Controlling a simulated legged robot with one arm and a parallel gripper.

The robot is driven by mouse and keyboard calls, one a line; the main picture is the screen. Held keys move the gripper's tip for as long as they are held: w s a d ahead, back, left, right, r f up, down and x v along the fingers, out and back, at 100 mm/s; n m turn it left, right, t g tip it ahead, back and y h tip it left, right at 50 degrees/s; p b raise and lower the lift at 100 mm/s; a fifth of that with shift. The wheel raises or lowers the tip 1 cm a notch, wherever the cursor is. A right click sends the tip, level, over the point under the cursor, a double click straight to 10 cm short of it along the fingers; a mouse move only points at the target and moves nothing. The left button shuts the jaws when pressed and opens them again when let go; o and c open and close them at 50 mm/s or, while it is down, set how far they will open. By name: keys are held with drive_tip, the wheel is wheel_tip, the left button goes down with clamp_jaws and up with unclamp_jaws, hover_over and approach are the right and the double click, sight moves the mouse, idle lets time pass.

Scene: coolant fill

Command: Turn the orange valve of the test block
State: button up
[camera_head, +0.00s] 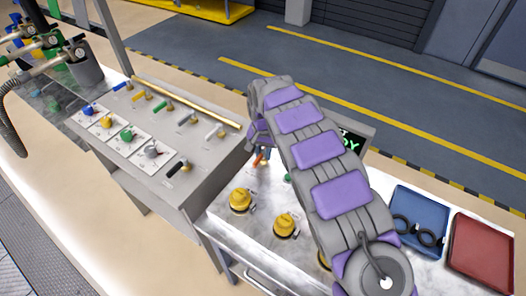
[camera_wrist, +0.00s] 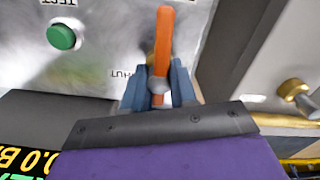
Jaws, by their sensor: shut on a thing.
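The orange valve handle (camera_wrist: 163,45) stands out from the pale test block panel (camera_wrist: 110,40) in the wrist view. My gripper (camera_wrist: 158,88) has its blue fingers on both sides of the valve at its silver hub and is shut on it. The handle runs straight up the picture from between the fingers. In the head view a small orange part of the valve (camera_head: 259,158) shows beside my gripper (camera_head: 263,153); my purple and grey arm hides much of that area.
A green button (camera_wrist: 61,37) marked TEST is left of the valve. Yellow knobs (camera_head: 240,200) stand on the near panel. Several colored levers (camera_head: 127,134) are on the left bench. A blue tray (camera_head: 420,213) and a red tray (camera_head: 483,252) lie at right.

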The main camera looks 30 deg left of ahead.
clamp_jaws()
drive_tip(key=shift+r+n+p, duration=0.1)
drive_tip(key=shift+n+p, duration=0.2)
drive_tip(key=n+p, duration=0.2)
drive_tip(key=shift+a+r+p, duration=0.1)
drive_tip(key=shift+r+p, duration=0.05)
drive_tip(key=shift+p, duration=0.2)
drive_tip(key=n+p, duration=0.4)
drive_tip(key=n, duration=0.2)
drive_tip(key=shift+p, duration=0.4)
drive_tip(key=n+p, duration=0.4)
drive_tip(key=shift+n+p, duration=1.3)
drive_tip(key=shift+n, duration=1.1)
drive_tip(key=shift+f, duration=0.2)
